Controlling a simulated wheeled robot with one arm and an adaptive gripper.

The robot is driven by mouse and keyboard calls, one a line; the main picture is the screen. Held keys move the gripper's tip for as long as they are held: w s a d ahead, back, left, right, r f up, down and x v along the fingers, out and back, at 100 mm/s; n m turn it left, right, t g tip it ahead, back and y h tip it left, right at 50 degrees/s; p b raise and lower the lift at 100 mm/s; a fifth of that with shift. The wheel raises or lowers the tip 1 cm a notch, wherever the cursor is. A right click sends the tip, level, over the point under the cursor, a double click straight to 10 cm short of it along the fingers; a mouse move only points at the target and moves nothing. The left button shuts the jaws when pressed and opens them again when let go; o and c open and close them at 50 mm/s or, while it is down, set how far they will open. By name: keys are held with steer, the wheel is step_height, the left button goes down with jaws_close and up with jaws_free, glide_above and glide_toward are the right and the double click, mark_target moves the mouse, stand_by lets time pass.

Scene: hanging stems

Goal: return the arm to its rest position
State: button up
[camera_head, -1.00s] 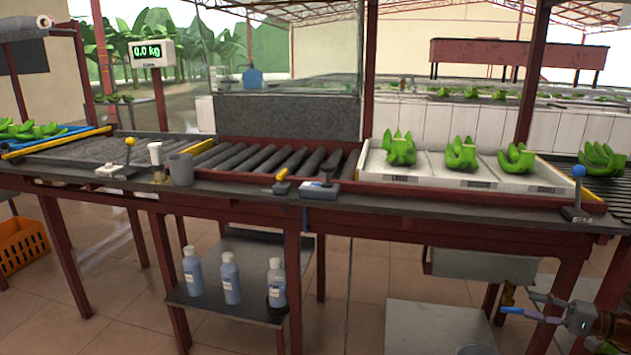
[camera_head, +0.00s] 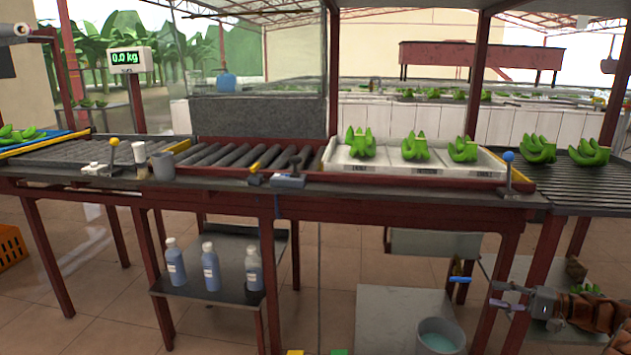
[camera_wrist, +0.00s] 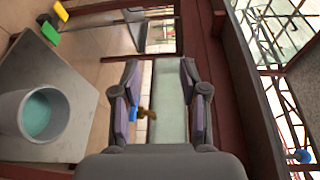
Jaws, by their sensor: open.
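My gripper (camera_head: 478,291) is at the lower right of the head view, in front of the work table's right part and below its top. My arm reaches in from the right edge. In the wrist view the two fingers (camera_wrist: 160,72) stand apart with nothing held between them. A pale surface shows behind the gap, with a small blue and brown thing low in it that I cannot identify.
A bucket of greenish liquid (camera_head: 440,337) stands on a low grey platform (camera_head: 385,310) below the gripper; it also shows in the wrist view (camera_wrist: 42,114). The red table frame (camera_head: 400,208) is close. A tray (camera_head: 330,160) holds green banana clusters. Bottles stand on a lower shelf.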

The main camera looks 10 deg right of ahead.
steer(key=w+a+r+n+g+h+p, duration=0.1)
steer(key=a+r+g+p, duration=0.15)
steer(key=a+r, duration=0.5)
steer(key=a+r+g+p, duration=0.2)
steer(key=a+r+p, duration=0.2)
steer(key=a, duration=0.6)
steer(key=w+a+r+n+g+h+p, duration=0.1)
steer(key=a+r+g+p, duration=0.25)
steer(key=a+r, duration=0.4)
steer(key=s+a+r+g+h+p, duration=0.1)
steer(key=s+a+r+p, duration=0.15)
steer(key=a, duration=0.25)
steer(key=s+a+r+g+p, duration=0.1)
steer(key=s+a, duration=0.2)
steer(key=a, duration=0.2)
steer(key=s+a+r+n+g+h+p, duration=0.1)
steer(key=s+a+r+h+p, duration=0.15)
steer(key=s+a+p, duration=0.35)
steer(key=s+a+r+n+g+h+p, duration=0.1)
steer(key=s+a+r+n+h, duration=0.2)
steer(key=s, duration=0.5)
steer(key=s+d+r+n+h+p, duration=0.1)
steer(key=s+p, duration=0.3)
steer(key=s, duration=0.5)
steer(key=s+r+n+h+p, duration=0.1)
steer(key=s+r+h+p, duration=0.3)
steer(key=s, duration=0.5)
steer(key=shift+d+r, duration=0.3)
steer(key=shift+d, duration=0.1)
